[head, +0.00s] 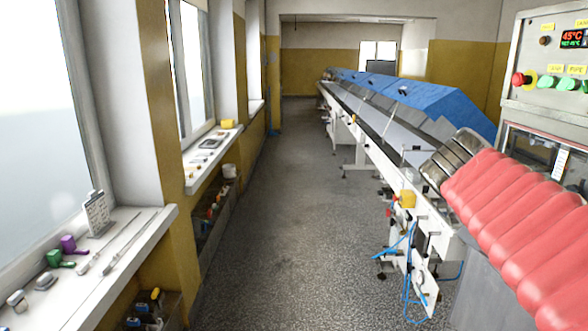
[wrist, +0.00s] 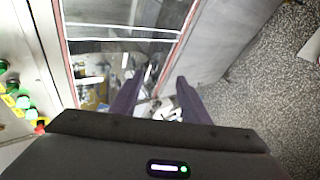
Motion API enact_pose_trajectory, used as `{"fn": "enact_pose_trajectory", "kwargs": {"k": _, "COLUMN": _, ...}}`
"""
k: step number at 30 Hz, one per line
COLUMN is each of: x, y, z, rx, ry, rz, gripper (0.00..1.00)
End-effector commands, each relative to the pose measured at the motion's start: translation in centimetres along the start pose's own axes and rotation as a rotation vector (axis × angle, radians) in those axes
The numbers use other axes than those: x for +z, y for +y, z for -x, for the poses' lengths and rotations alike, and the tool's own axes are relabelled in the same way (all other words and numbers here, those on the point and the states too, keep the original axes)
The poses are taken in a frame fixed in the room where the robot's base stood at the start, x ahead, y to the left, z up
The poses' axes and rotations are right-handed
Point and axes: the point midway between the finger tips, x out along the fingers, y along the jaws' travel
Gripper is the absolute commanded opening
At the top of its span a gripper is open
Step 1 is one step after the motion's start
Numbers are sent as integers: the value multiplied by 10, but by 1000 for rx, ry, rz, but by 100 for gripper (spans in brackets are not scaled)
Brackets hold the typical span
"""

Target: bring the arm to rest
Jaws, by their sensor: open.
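My gripper (wrist: 158,86) shows in the wrist view. Its two dark purple fingers stand apart, with nothing held between them. They point toward a machine's framed glass window (wrist: 118,45), where bright cluttered shapes show; I cannot tell which are inside and which are reflections. I cannot tell whether the fingertips touch anything. My gripper cannot be made out in the head view.
The control panel (head: 548,60) with a lit display stands at the right. A long conveyor line (head: 390,125) with blue covers runs into the distance. Windowsills (head: 115,262) with small tools line the left. The grey floor (head: 275,200) between is clear. Blue hoses (head: 408,300) hang at the conveyor's near end.

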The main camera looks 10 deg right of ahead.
Motion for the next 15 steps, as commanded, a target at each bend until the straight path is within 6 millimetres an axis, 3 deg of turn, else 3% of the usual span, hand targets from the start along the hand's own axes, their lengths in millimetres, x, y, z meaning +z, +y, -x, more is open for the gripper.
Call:
{"fn": "enact_pose_trajectory", "kwargs": {"k": 3, "x": -9, "y": -57, "z": 4, "rx": -133, "ry": 71, "rz": -83, "gripper": 42}}
{"fn": "enact_pose_trajectory", "kwargs": {"k": 8, "x": -18, "y": -131, "z": 17, "rx": -320, "ry": 148, "rz": -203, "gripper": 42}}
{"fn": "enact_pose_trajectory", "kwargs": {"k": 15, "x": -21, "y": -236, "z": 53, "rx": -599, "ry": 220, "rz": -363, "gripper": 42}}
